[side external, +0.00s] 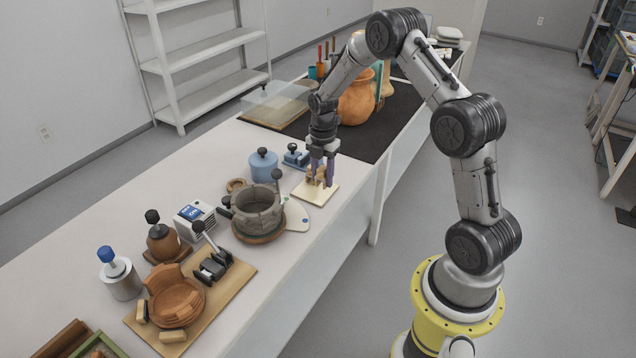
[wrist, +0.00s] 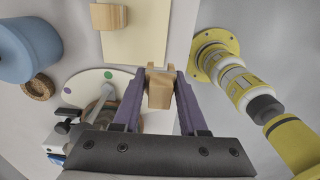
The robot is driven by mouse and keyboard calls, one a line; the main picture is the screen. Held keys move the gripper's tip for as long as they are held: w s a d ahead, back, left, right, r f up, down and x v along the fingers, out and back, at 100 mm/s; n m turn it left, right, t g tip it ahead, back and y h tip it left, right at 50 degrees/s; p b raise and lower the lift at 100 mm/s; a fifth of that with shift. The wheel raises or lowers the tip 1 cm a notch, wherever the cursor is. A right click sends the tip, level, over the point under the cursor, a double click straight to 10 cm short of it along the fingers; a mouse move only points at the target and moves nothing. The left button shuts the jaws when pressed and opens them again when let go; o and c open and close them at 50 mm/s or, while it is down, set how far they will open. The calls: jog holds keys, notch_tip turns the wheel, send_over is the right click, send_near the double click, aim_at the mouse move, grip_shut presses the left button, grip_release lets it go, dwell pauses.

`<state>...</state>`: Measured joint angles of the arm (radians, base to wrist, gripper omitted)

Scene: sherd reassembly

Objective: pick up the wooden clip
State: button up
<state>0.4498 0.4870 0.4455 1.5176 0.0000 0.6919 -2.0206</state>
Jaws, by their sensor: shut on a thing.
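My gripper (wrist: 160,80) has its two purple fingers closed on a wooden clip (wrist: 159,93), seen between the fingertips in the wrist view. In the side external view my gripper (side external: 323,172) is low over a cream board (side external: 324,194) near the bench's front edge. I cannot tell whether the held clip touches the board. A second wooden clip (wrist: 108,17) lies on the cream board (wrist: 140,42), apart from my fingers. In the side external view the fingers partly hide the clips.
A grey ring-shaped vessel (side external: 256,211) stands left of the board, with a white palette (side external: 297,217) beside it. A blue lidded jar (side external: 263,165) and a blue clamp tool (side external: 295,156) stand behind. An orange pot (side external: 356,103) stands on the black mat (side external: 385,128).

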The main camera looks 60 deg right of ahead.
jog(key=s+a+r+m, duration=0.1)
jog(key=s+a+r, duration=0.5)
jog(key=s, duration=0.5)
jog(key=w+a+m, duration=0.2)
jog(key=w+a, duration=0.2)
jog(key=w, duration=0.1)
jog(key=w+a+m, duration=0.2)
jog(key=w+a, duration=0.3)
jog(key=w, duration=0.1)
jog(key=w+a+r+m, duration=0.1)
jog(key=w+a+m, duration=0.1)
jog(key=w+a, duration=0.2)
jog(key=shift+w+a+m, duration=0.35)
jog(key=shift+w+m, duration=0.05)
jog(key=shift+w, duration=0.35)
jog(key=shift+a+f, duration=0.25)
jog(key=shift+f, duration=0.55)
jog(key=shift+a+f, duration=0.2)
jog(key=shift+f, duration=0.6)
jog(key=shift+f, duration=0.7)
